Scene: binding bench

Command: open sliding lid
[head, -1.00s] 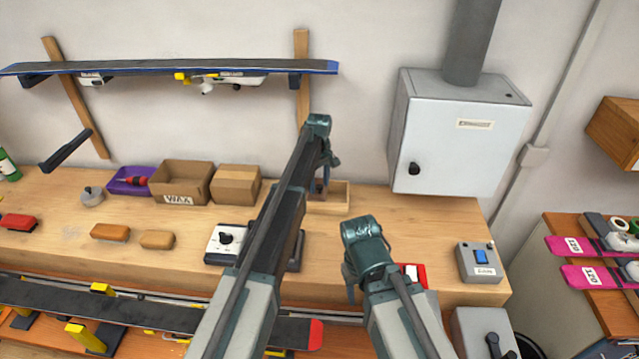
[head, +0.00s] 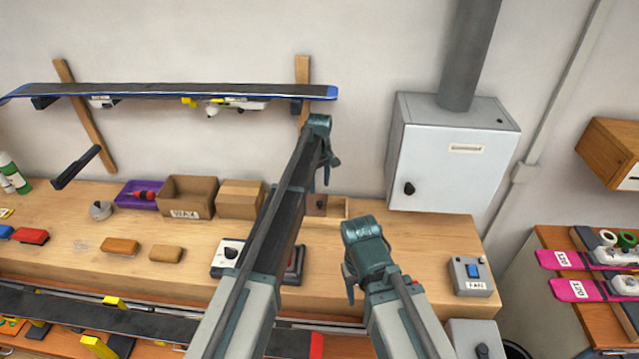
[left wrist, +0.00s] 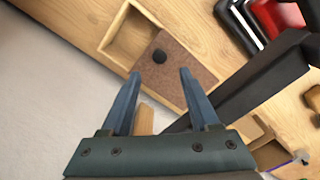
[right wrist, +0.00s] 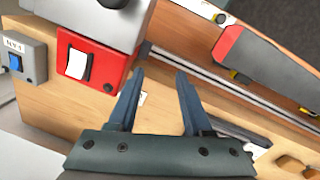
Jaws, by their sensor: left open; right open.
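A small pale wooden box (left wrist: 175,22) stands on the bench, with a brown sliding lid (left wrist: 188,72) that bears a dark round knob (left wrist: 159,57). The lid covers part of the box, and one end is uncovered and looks empty. In the head view the lid (head: 316,205) shows partly behind my left arm. My left gripper (left wrist: 160,73) is open, its fingers pointing at the lid with the knob between and just beyond the tips in the picture; contact cannot be told. It also shows in the head view (head: 326,178). My right gripper (right wrist: 160,75) is open and empty over the bench front.
A cardboard wax box (head: 185,198) and a closed carton (head: 240,199) stand left of the box. A grey cabinet (head: 450,160) hangs behind on the right. A red switch box (right wrist: 95,65) is near my right gripper. A switch box (head: 470,276) sits at the bench's right end.

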